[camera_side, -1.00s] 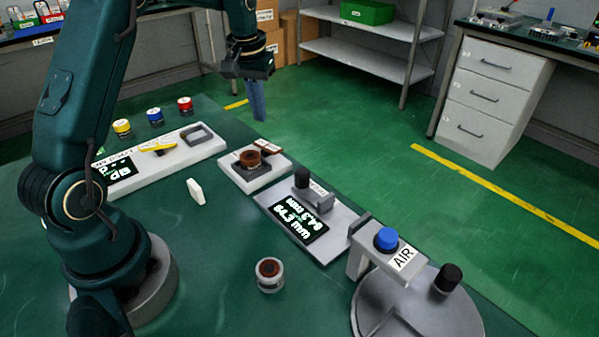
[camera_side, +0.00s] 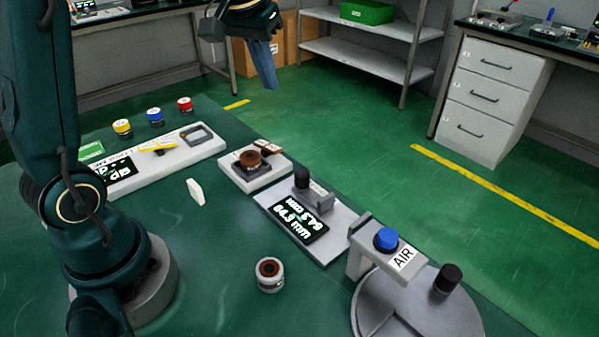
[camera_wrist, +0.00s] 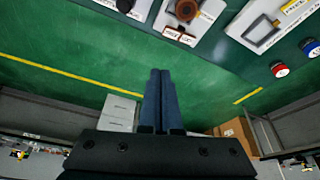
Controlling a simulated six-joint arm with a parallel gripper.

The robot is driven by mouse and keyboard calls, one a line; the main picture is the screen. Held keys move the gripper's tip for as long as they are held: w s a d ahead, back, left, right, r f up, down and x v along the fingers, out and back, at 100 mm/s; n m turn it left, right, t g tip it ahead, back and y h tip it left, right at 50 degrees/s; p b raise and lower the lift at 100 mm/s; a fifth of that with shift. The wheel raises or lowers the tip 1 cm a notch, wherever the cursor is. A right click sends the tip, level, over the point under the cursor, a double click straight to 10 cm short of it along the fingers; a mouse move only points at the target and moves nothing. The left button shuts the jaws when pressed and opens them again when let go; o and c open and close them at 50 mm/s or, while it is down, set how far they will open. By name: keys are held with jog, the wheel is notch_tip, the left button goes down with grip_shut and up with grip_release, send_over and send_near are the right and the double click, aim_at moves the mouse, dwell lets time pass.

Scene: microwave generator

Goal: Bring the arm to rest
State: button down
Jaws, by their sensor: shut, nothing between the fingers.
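My gripper (camera_side: 270,86) is high above the far edge of the green bench (camera_side: 225,272) in the side view, at the top of the picture. Its blue fingers point down and are shut with nothing between them. In the wrist view, the gripper (camera_wrist: 160,72) shows both fingers side by side, with green floor behind the tips. It touches nothing on the bench. My upper arm stands at the left of the side view, and the top of the arm is out of frame.
The air around the gripper looks clear.

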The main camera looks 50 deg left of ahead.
jog(key=s+d+r+m+t, duration=0.2)
jog(key=s+d, duration=0.5)
jog(key=s, duration=0.2)
jog(key=s+d+f+m+h, duration=0.1)
jog(key=s+d+f+m, duration=0.1)
jog(key=s+f, duration=0.4)
jog(key=shift+s+d, duration=0.5)
jog(key=shift+s, duration=0.5)
jog(key=shift+f, duration=0.1)
